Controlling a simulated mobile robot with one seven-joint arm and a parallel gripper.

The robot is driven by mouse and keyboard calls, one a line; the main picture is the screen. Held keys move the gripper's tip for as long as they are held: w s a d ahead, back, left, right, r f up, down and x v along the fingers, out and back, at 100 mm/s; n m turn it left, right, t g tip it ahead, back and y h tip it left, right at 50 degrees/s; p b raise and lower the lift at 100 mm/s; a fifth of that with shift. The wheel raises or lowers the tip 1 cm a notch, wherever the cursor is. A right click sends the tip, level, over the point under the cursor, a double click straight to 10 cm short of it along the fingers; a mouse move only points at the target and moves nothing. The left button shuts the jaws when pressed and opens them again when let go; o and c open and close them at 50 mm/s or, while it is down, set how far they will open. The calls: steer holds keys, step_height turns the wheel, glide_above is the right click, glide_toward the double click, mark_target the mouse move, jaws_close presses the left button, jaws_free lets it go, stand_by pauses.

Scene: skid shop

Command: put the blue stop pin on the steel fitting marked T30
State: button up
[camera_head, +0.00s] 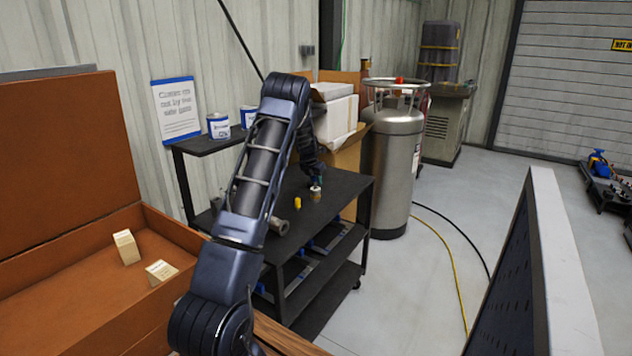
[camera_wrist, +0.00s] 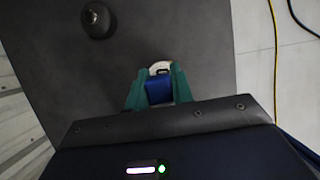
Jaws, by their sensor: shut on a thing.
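My gripper (camera_wrist: 160,78) has green fingers shut on the blue stop pin (camera_wrist: 158,91), which shows between them in the wrist view. Just past the fingertips is a pale rounded piece (camera_wrist: 160,67) with a dark mark too small to read. I cannot tell whether the pin touches it. In the head view my gripper (camera_head: 316,182) is low over the black cart top, above a small tan and white piece (camera_head: 317,195). A grey round fitting (camera_head: 279,227) stands nearer on the cart, partly beside my arm. It seems to be the dark round fitting (camera_wrist: 97,19) in the wrist view. No T30 mark is readable.
A yellow pin (camera_head: 298,203) stands on the black cart (camera_head: 335,189). Boxes (camera_head: 338,116) and a steel cylinder (camera_head: 393,165) stand behind. An open brown case (camera_head: 75,262) with two pale blocks is at left.

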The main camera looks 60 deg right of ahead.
steer(key=shift+f, duration=0.2)
steer(key=shift+f, duration=0.15)
steer(key=o, duration=1)
steer(key=v, duration=1.2)
steer(key=shift+a, duration=0.1)
